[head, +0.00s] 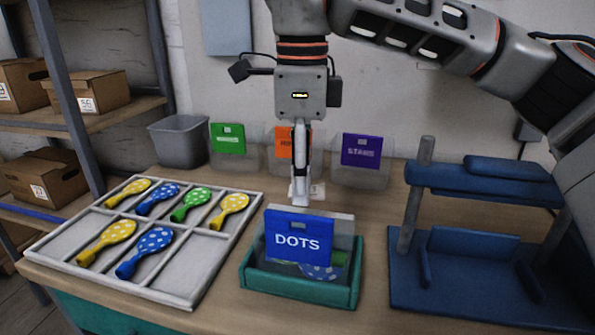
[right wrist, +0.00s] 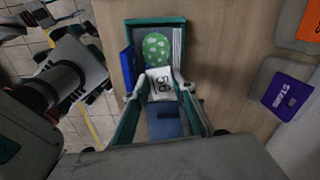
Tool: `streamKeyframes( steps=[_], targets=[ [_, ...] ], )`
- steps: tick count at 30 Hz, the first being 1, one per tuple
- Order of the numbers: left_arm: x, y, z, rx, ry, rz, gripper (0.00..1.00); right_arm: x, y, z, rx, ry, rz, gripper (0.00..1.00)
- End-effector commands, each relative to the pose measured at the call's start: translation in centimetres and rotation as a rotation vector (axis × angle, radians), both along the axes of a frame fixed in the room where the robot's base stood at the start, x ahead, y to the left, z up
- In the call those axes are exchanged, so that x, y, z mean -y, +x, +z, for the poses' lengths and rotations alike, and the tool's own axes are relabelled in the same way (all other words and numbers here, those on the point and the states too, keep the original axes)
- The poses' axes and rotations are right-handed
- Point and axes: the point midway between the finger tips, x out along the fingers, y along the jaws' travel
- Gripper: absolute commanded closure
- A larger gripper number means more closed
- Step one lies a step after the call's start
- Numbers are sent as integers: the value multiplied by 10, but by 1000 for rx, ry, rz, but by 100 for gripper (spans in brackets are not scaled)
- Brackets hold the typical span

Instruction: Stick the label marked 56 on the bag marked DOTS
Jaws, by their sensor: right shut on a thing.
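The DOTS bag (head: 298,238) stands upright in a teal tray (head: 300,287). It has a blue header card and a clear body, with dotted balloons showing low inside it. My right gripper (head: 300,197) points down just behind and above the bag, shut on a white label. In the right wrist view the label (right wrist: 160,83) lies between the fingertips, with black digits turned sideways that look like 56. A green dotted balloon (right wrist: 156,47) shows beyond the label there. I cannot tell whether the label touches the bag. My left gripper is not in view.
A divided tray (head: 190,298) of dotted balloons lies left. Green, orange and purple STARS (head: 361,151) bags stand along the back, the orange one partly hidden by my gripper. A blue press-like stand (head: 440,290) is right. A grey bin (head: 178,142) stands back left.

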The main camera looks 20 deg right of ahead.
Motion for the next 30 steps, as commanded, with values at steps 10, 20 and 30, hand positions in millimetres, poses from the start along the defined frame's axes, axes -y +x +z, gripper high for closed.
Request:
streamKeyframes(
  steps=[10,20,30],
  targets=[
    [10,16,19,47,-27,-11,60,0,-1,-29,3,-1,0,81],
    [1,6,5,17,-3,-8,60,0,-1,-48,1,1,0,81],
    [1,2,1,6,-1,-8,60,0,0,-52,0,1,0,81]
  ],
)
